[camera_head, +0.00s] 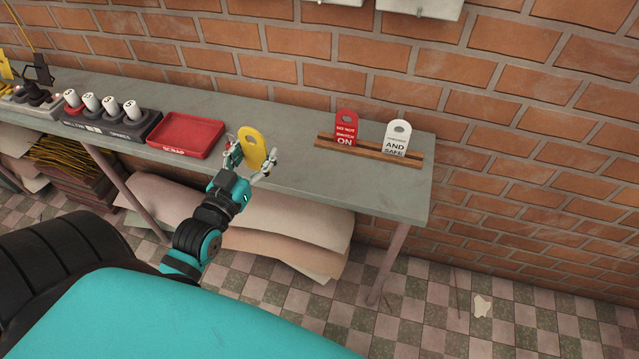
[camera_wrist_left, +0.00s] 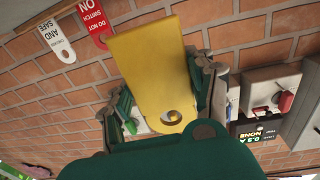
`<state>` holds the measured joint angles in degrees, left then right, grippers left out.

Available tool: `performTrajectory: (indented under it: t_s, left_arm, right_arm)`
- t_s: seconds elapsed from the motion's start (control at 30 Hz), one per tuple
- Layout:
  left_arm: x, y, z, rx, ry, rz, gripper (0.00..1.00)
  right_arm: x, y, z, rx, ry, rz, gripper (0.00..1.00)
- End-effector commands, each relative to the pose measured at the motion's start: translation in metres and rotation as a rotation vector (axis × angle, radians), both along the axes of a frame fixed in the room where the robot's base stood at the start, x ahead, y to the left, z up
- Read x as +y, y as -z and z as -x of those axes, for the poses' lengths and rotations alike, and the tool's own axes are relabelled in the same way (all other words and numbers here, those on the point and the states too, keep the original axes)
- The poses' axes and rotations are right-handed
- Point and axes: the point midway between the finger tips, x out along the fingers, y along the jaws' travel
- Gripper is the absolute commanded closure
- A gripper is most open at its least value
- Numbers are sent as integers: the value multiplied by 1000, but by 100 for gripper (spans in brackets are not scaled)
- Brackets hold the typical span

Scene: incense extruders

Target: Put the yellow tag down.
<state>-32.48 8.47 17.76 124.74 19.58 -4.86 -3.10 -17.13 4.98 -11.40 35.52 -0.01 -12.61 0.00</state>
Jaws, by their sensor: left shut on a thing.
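The yellow tag (camera_head: 251,147) is upright with its holed, rounded end up, in my left gripper (camera_head: 250,163) over the bench, right of the red tray. The left wrist view also shows the yellow tag (camera_wrist_left: 152,70) between the fingers of my left gripper (camera_wrist_left: 165,95), which is shut on it. I cannot tell whether the tag's lower end touches the bench. A wooden rack (camera_head: 366,150) on the bench holds a red tag (camera_head: 346,127) and a white tag (camera_head: 397,137), both upright. My right gripper is not in view.
A red scrap tray (camera_head: 186,136) stands left of the gripper on the grey bench (camera_head: 290,126). Further left is a dark holder (camera_head: 128,128) with several white-topped pieces. A brick wall (camera_head: 400,60) runs behind. The bench between tray and rack is clear.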

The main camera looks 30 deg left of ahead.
Motion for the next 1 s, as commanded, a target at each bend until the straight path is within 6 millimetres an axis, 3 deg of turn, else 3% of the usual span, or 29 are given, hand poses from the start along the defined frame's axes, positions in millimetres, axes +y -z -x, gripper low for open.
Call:
performTrajectory:
  t_s: [0.03,0.13,0.2,0.3,0.37,0.8,1.0]
  left_arm:
    - [21,13,-5,-4,-23,-7,76]
    - [53,14,-9,-3,-60,-3,76]
    - [66,13,-10,-2,-76,-2,76]
    - [70,11,-16,-3,-88,3,76]
    - [64,11,-23,-4,-91,7,76]
    - [-22,21,-99,-2,-89,8,76]
    - [-42,25,-117,0,-88,2,76]
  right_arm:
    - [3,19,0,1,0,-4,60]
    - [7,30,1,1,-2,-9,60]
    - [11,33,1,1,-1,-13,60]
    - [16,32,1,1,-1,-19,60]
    - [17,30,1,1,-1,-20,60]
    - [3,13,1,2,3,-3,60]
    - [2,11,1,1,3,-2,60]
